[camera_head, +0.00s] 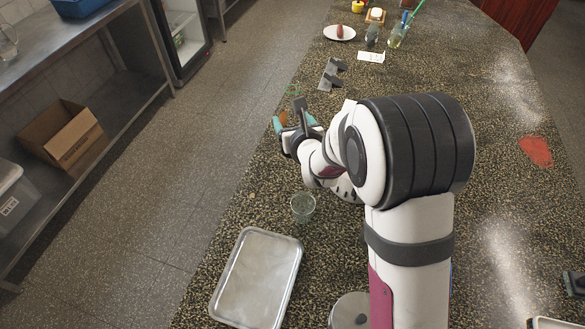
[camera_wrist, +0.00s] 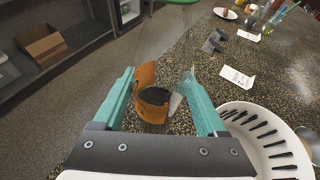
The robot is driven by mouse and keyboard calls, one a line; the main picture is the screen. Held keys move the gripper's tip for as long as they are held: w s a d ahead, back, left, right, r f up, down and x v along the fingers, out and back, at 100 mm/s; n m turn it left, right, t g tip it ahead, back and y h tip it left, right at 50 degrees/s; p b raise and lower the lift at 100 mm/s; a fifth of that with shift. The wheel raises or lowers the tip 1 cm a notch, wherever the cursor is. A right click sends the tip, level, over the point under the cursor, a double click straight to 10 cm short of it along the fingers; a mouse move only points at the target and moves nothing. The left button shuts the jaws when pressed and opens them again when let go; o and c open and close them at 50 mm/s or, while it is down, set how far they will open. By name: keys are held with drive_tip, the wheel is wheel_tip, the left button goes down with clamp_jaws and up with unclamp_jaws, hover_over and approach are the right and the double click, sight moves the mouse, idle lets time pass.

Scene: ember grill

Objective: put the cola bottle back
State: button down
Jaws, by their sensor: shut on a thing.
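The cola bottle (camera_wrist: 147,78) shows in the wrist view as clear glass with an orange-brown label and a dark patch inside. It is between the two teal fingers of my gripper (camera_wrist: 163,108), which is shut on it. A green part shows above it at the top edge; I cannot tell whether it belongs to the bottle. In the head view my gripper (camera_head: 296,124) is over the counter's left edge, and only a small orange piece of the bottle (camera_head: 283,117) shows between the fingers.
A grey bracket (camera_head: 332,74) stands on the counter (camera_head: 455,60) beyond my gripper, near a white card (camera_head: 371,56) and a plate (camera_head: 340,33). A glass (camera_head: 303,206) and metal tray (camera_head: 257,279) are nearer.

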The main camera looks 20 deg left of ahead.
wheel_tip(320, 180, down, 9)
drive_tip(key=shift+f, duration=0.2)
drive_tip(key=shift+f, duration=0.15)
unclamp_jaws()
drive_tip(key=v, duration=1.2)
